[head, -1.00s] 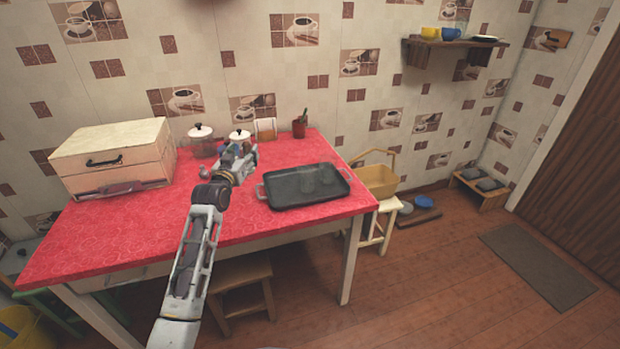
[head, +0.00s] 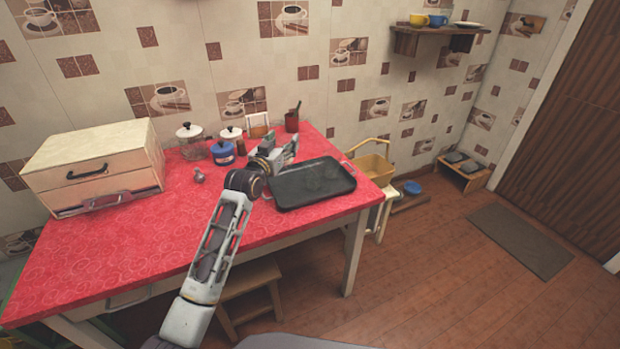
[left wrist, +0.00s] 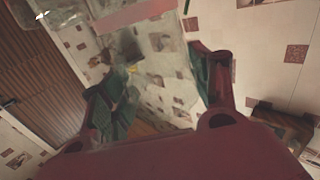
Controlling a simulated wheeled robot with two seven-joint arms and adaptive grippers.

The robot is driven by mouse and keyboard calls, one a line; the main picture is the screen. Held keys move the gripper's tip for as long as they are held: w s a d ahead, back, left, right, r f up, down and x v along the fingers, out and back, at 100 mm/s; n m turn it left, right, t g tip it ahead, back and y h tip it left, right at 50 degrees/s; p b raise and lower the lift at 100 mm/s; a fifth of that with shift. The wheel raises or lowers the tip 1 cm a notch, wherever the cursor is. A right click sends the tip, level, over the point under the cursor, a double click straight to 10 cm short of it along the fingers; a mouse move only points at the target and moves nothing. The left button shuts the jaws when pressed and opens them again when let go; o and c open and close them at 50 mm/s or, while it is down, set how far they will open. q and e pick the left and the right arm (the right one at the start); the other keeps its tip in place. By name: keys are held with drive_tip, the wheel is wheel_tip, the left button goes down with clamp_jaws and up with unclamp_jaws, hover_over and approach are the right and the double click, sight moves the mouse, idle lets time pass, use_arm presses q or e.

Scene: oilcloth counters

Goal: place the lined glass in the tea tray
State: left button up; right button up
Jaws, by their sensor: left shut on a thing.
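The tea tray (head: 283,203) is a dark, shallow rectangular tray with handles at its ends, on the right part of the red table. My left gripper (head: 285,152) is over the table just behind the tray's back left corner. In the left wrist view, its two green-padded fingers (left wrist: 165,98) stand on either side of a clear see-through glass (left wrist: 163,72), which is the lined glass, and are shut on it. In the head view the glass is too small and clear to make out. My right gripper is not in view.
A wooden drawer box (head: 95,172) stands at the table's left. A blue pot (head: 222,153), lidded jars (head: 190,143) and a dark red cup (head: 291,122) stand at the back. A small metal object (head: 199,175) lies mid-table. The front left of the table is clear.

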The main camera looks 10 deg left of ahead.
use_arm(q)
drive_tip(key=shift+d+r, duration=0.15)
drive_tip(key=shift+d, duration=0.05)
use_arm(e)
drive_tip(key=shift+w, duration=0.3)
use_arm(q)
drive_tip(key=shift+a, duration=0.15)
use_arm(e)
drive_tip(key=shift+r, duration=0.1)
use_arm(q)
drive_tip(key=shift+f, duration=0.75)
drive_tip(key=shift+f+b, duration=0.7)
drive_tip(key=shift+f, duration=1.75)
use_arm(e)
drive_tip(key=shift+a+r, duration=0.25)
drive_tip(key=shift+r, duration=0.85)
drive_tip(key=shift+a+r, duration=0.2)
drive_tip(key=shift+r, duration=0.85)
